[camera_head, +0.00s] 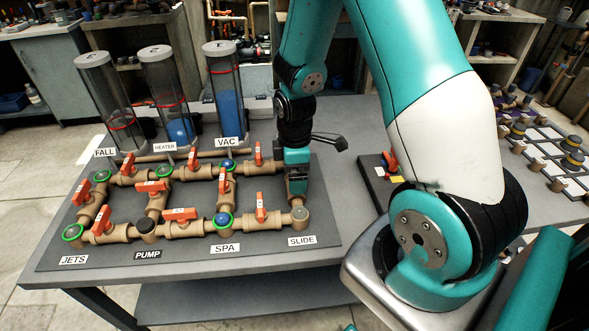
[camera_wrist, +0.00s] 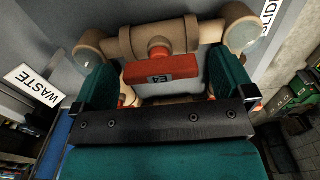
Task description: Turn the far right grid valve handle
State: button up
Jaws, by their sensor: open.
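In the wrist view, an orange valve handle (camera_wrist: 150,72) with a label that looks like "E4" sits on a tan pipe fitting (camera_wrist: 160,38). My gripper (camera_wrist: 163,88) is open, with one teal finger on each side of the handle. I cannot tell whether either finger touches it. In the head view, my gripper (camera_head: 297,183) points down at the right edge of the pipe grid (camera_head: 183,229), above the SLIDE corner (camera_head: 300,214). There it hides the far right handle.
Other orange handles (camera_head: 261,207) stand close by on the grid. Clear tubes (camera_head: 226,95) rise behind it. A WASTE sign (camera_wrist: 35,86) shows at left in the wrist view. A game board (camera_head: 560,160) lies on the right. The bench front edge is bare.

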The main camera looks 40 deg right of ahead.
jog(key=c, duration=0.9)
jog(key=shift+m, duration=0.4)
jog(key=m, duration=0.3)
jog(key=shift+r+m, duration=0.1)
jog(key=shift+m, duration=0.2)
jog(key=m, duration=0.4)
jog(key=shift+m+p, duration=0.3)
jog(key=m, duration=0.4)
jog(key=shift+w+m, duration=0.1)
jog(key=shift+m, duration=2.4)
